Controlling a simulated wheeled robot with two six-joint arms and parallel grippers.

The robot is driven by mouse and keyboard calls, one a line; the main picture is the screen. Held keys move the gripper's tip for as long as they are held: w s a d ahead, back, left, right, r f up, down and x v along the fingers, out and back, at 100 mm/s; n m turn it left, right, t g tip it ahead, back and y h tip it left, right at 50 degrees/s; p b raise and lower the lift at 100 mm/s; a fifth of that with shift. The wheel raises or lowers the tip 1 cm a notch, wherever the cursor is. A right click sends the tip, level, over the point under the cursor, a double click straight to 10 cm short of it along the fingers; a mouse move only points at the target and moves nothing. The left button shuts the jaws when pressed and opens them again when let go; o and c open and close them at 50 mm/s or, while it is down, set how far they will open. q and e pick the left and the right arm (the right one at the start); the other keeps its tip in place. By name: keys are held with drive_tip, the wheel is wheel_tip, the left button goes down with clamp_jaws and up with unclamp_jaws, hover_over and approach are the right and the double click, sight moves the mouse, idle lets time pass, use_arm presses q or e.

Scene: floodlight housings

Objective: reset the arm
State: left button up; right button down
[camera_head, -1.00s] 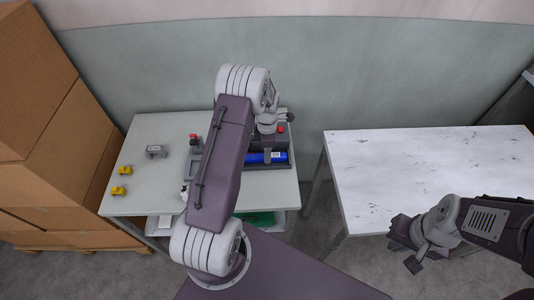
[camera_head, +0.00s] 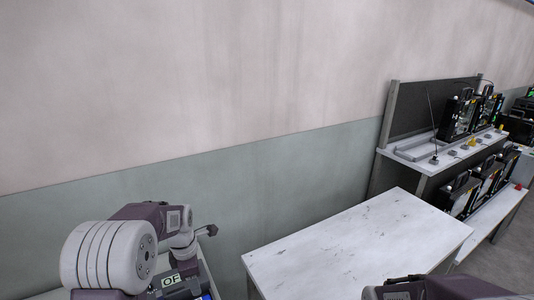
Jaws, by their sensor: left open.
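My left arm comes in at the lower left. Its gripper (camera_head: 209,231) shows as a small dark piece beyond the grey wrist, over the grey-topped table (camera_head: 208,278). It is open, and I see nothing held in it. Part of a dark unit with an "OF" label (camera_head: 171,280) and a blue piece lies below the arm, mostly hidden or cut off. My right arm shows only as a dark link at the bottom right; its gripper is out of the frame.
A scuffed white table (camera_head: 360,245) stands in the middle, with a clear top. To the right, a workbench (camera_head: 432,163) with a dark back panel holds several black housings. A lower white bench (camera_head: 490,222) holds more of them. A plain wall is behind.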

use_arm(q)
drive_tip(key=s+d+f+m, duration=0.1)
drive_tip(key=s+d+m, duration=0.2)
drive_tip(key=s+m, duration=0.6)
drive_tip(key=s+d+f+m, duration=0.1)
drive_tip(key=s+d+m, duration=0.2)
drive_tip(key=s+m, duration=0.5)
drive_tip(key=m, duration=0.5)
drive_tip(key=shift+s+m, duration=0.3)
drive_tip(key=shift+s, duration=0.1)
drive_tip(key=shift+a, duration=0.15)
